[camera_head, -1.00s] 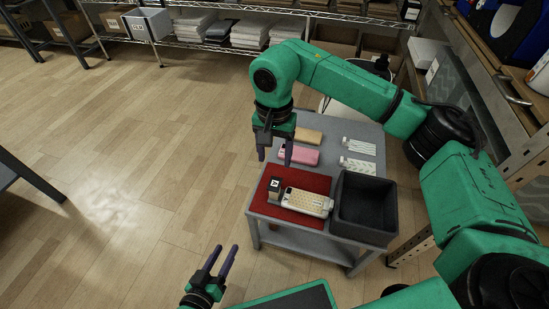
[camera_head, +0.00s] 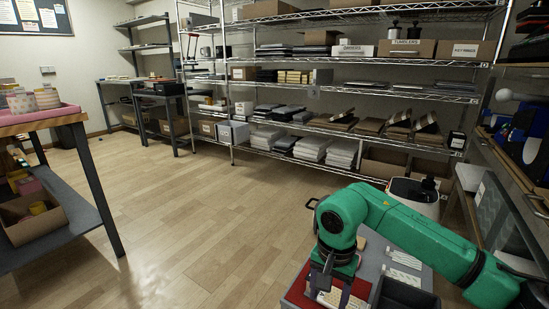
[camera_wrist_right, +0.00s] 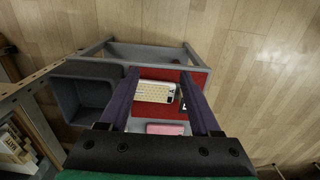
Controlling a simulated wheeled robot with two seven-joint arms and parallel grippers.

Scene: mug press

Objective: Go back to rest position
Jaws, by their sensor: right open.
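My right gripper (camera_head: 335,287) hangs over the small grey table (camera_head: 372,249) at the bottom right of the head view. In the right wrist view its two fingers (camera_wrist_right: 160,74) stand wide apart with nothing between them. A phone-like item with a beige patterned face (camera_wrist_right: 153,91) lies on the red mat (camera_wrist_right: 150,109) below the fingers, apart from them. My left gripper is out of view.
The table also holds a dark open bin (camera_wrist_right: 85,95), a pink item (camera_wrist_right: 165,128) and white patterned items (camera_head: 404,258). Wire shelves (camera_head: 350,95) stand behind. A workbench (camera_head: 60,205) is at left. The wooden floor (camera_head: 190,220) between is clear.

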